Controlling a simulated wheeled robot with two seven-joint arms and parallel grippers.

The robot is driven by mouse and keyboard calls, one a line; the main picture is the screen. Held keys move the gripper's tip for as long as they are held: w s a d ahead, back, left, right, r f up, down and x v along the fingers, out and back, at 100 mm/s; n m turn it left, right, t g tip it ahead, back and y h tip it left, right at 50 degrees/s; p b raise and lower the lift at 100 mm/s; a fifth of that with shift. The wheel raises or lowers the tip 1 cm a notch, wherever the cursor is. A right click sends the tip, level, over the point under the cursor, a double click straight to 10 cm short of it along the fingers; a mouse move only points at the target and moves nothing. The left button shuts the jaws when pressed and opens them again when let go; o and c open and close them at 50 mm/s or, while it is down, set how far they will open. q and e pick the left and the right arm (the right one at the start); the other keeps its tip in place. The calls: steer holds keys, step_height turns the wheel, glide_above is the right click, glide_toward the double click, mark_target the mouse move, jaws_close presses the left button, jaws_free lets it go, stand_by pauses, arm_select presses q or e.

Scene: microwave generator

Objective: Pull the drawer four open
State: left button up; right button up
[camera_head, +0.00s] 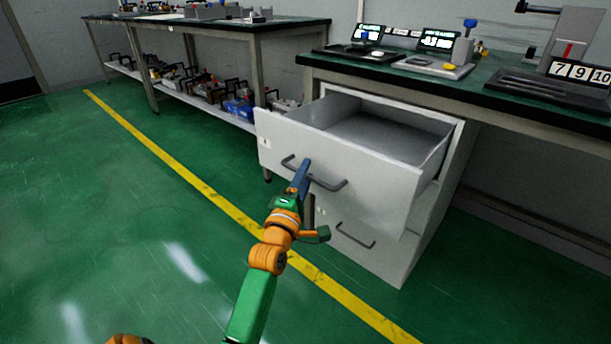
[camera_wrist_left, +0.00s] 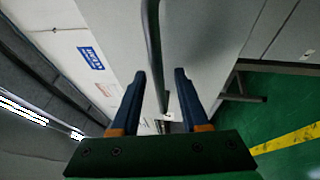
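A white cabinet drawer (camera_head: 372,197) under the right bench stands pulled far out, its grey empty inside showing from above. Its dark bar handle (camera_head: 328,184) runs across the front, and also shows in the left wrist view (camera_wrist_left: 154,45). My left gripper (camera_head: 303,164) is at the left part of this handle. In the left wrist view its two blue fingers (camera_wrist_left: 160,72) are apart, with the bar between them and small gaps on both sides. I cannot read a drawer number. My right gripper is not in view.
A closed lower drawer with its own handle (camera_head: 355,236) sits below. The green-topped bench (camera_head: 480,85) above carries screens and devices. Another bench (camera_head: 215,24) with loaded lower shelf stands at the back left. Green floor (camera_head: 110,220) with a yellow line is clear at left.

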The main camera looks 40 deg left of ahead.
arm_select(q)
steer(key=shift+s+d, duration=0.1)
steer(key=shift+s, duration=0.1)
steer(key=p+v, duration=0.1)
steer(key=v, duration=0.5)
steer(key=shift+s, duration=0.3)
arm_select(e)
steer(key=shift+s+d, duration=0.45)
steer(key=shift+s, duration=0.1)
arm_select(q)
steer(key=shift+d+f, duration=0.1)
steer(key=shift+f, duration=0.05)
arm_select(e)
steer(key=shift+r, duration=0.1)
